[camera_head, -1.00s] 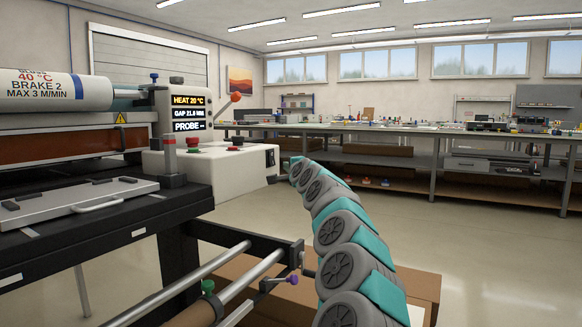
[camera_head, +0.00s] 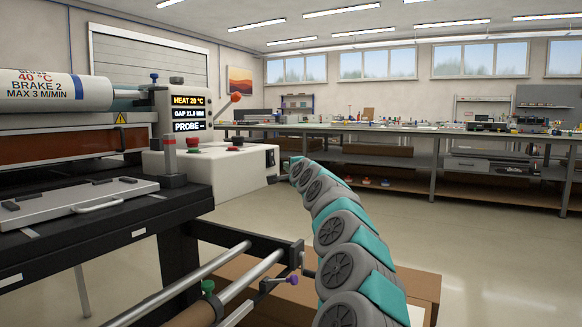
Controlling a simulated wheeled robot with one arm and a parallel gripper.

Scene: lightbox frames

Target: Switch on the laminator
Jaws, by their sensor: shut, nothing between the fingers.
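The laminator stands at the left, with a white roller (camera_head: 55,92) across its top. Its display (camera_head: 188,112) is lit and reads HEAT 20 °C, a GAP value and PROBE. My arm (camera_head: 345,235) reaches up from the bottom to this end. My gripper (camera_head: 278,179), small and dark, is shut and empty, just below and right of the switch. Contact cannot be told.
A long workbench (camera_head: 440,140) stands behind. The floor at the right is free.

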